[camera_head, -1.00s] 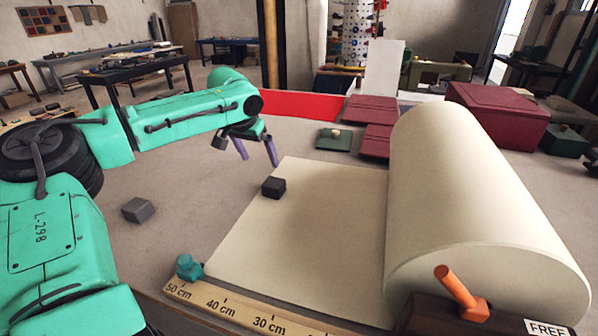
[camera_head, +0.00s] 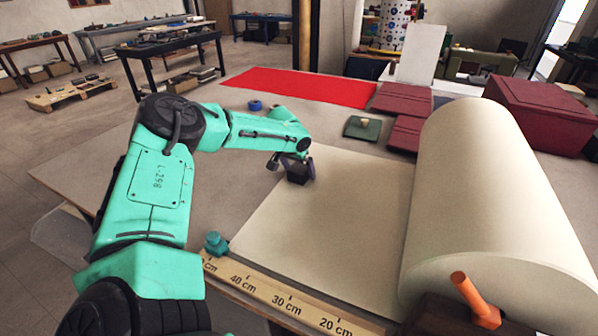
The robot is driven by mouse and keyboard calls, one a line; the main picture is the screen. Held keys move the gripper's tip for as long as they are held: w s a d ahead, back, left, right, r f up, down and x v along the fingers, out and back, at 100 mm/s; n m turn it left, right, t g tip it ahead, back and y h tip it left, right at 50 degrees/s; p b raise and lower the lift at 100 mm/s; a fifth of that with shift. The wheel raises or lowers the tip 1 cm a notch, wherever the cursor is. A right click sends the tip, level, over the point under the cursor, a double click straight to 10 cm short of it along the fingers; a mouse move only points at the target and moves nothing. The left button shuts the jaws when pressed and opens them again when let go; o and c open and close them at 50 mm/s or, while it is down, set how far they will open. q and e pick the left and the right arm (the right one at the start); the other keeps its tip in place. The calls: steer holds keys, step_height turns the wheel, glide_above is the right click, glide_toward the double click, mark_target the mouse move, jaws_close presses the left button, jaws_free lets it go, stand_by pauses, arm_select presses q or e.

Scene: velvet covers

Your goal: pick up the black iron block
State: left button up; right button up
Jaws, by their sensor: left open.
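The black iron block (camera_head: 299,178) sits near the back left edge of the cream sheet. My left gripper (camera_head: 296,162) is right over it, pointing down, and hides part of its top. The gripper is open. Its fingertips are hard to make out, so I cannot tell whether they touch the block or straddle it. My right gripper is not in view.
The large cream roll (camera_head: 480,180) stands to the right of the block. A wooden ruler (camera_head: 262,290) with a teal knob (camera_head: 215,243) runs along the front edge. Behind are a green pad (camera_head: 362,128), maroon covers (camera_head: 403,99) and red cloth (camera_head: 310,87).

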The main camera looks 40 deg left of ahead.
arm_select(q)
steer(key=shift+w+f, duration=0.1)
jaws_close()
steer(key=shift+w, duration=0.1)
